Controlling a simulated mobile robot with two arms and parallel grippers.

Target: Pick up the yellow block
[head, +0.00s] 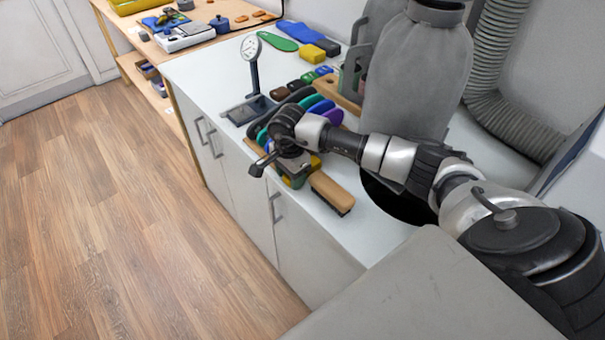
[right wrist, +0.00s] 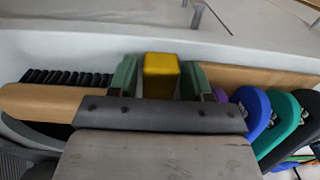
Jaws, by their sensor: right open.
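The yellow block (right wrist: 161,75) stands between the two green fingers of my right gripper (right wrist: 160,82) in the right wrist view. The fingers are open, one on each side of it, with narrow gaps showing. In the head view, my right gripper (head: 296,172) is low over the front part of the white counter, and a bit of the yellow block (head: 315,162) shows beside it; the wrist hides the rest. My left gripper is not in view.
A wooden brush (head: 331,190) lies close beside the gripper on the white counter (head: 330,240). Several coloured insoles (head: 322,107) stand in a row behind the wrist. A dial gauge (head: 252,65) stands farther back. A large grey sack-like cover (head: 415,75) rises near my forearm.

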